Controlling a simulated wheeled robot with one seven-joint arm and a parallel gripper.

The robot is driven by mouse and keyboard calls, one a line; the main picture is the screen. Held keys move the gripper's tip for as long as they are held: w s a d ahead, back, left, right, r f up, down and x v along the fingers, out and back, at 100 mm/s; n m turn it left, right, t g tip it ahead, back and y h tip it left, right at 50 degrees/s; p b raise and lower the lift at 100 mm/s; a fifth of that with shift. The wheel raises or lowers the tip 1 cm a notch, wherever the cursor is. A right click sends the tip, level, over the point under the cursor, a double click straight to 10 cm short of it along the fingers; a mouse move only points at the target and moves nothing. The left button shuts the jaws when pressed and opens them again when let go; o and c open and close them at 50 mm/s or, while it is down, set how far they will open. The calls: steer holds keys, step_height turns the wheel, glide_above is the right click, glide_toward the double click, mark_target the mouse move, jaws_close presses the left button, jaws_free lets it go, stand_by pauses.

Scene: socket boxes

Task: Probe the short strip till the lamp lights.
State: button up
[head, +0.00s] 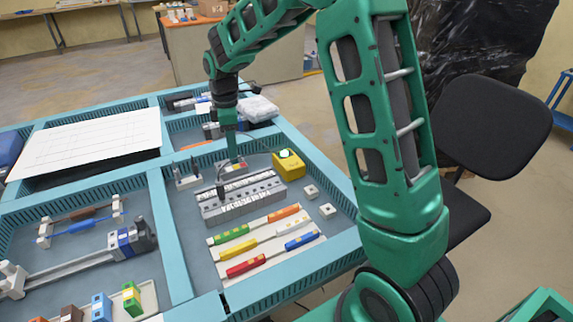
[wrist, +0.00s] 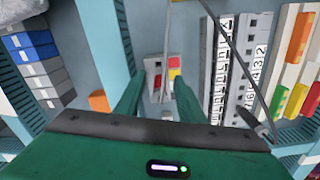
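Grey numbered socket strips (head: 243,205) stand side by side in the right-hand tray; they also show in the wrist view (wrist: 220,75). I cannot tell which is the short one. A yellow box (head: 290,168) with a pale green-white lamp (head: 284,154) stands behind them to the right; whether the lamp is lit is unclear. A thin dark probe or lead (wrist: 233,50) crosses above the strips, with a grey handle-like end (wrist: 256,124).
Coloured bars (head: 246,266) lie in front of the strips. Two small white cubes (head: 327,210) sit to the right. Blue tray walls (head: 168,235) divide the table. A white panel (head: 90,140) covers the left rear. Bare tray floor shows right of the strips.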

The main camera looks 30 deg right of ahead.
jaws_close()
steer(key=shift+r, duration=1.75)
